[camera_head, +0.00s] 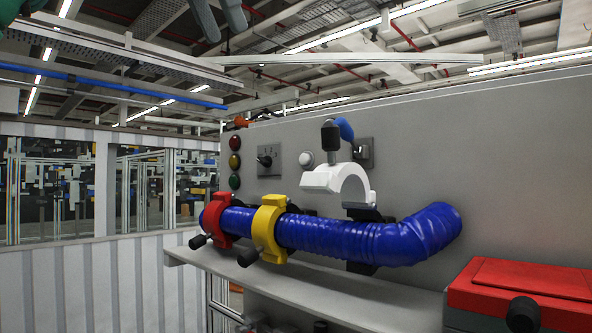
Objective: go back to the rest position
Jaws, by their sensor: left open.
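My left gripper (222,16) shows only in part at the top edge, left of the middle. It is open, with nothing seen between its fingers, and is well above the hose and apart from everything on the unit. The rest of it is cut off by the frame. My right gripper is not in view. A ribbed blue hose (345,238) lies along the front of the grey drive unit (510,160). A red clamp (222,217) and a yellow clamp (267,228) are around it. A white clamp half (335,181) stands raised above the hose, with a dark, blue-topped handle (330,135).
A grey ledge (335,297) runs below the hose. A red box (525,277) with a black knob stands at the lower right. Red, yellow and green lamps (235,161) and a switch (269,159) are on the panel. The space above the unit is clear.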

